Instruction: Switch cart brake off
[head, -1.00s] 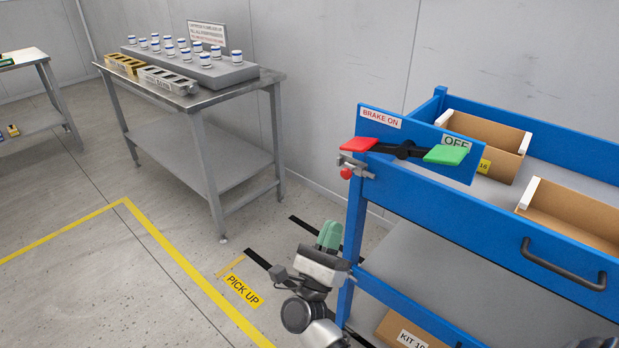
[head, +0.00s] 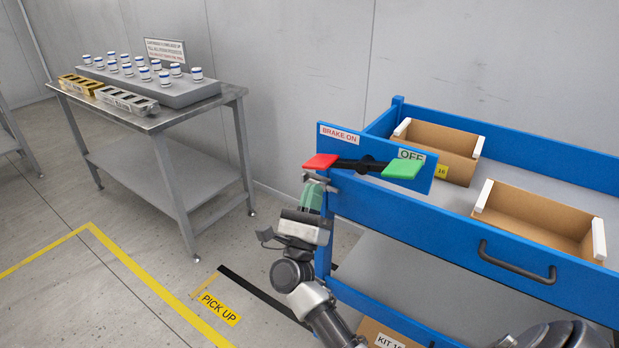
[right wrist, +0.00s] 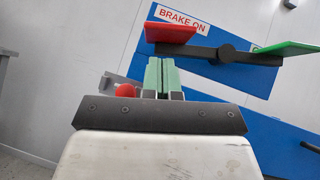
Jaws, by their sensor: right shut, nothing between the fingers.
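The brake rocker bar on the blue cart (head: 450,225) has a red pedal (head: 321,161) at its left end by the "BRAKE ON" label (head: 339,135) and a green pedal (head: 403,168) by the "OFF" label (head: 411,155). The bar looks nearly level in the head view. My right gripper (head: 312,192) is shut and empty, with green fingers pointing up just below the red pedal. In the right wrist view its fingertips (right wrist: 164,64) sit under the red pedal (right wrist: 170,33), seemingly with a small gap. My left gripper is not in view.
A red knob (right wrist: 126,90) on a metal bracket is left of the fingers. Cardboard boxes (head: 540,222) stand on the cart top. A metal table (head: 150,122) with several white jars stands at the left. A yellow line and "PICK UP" sign (head: 220,307) mark the floor.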

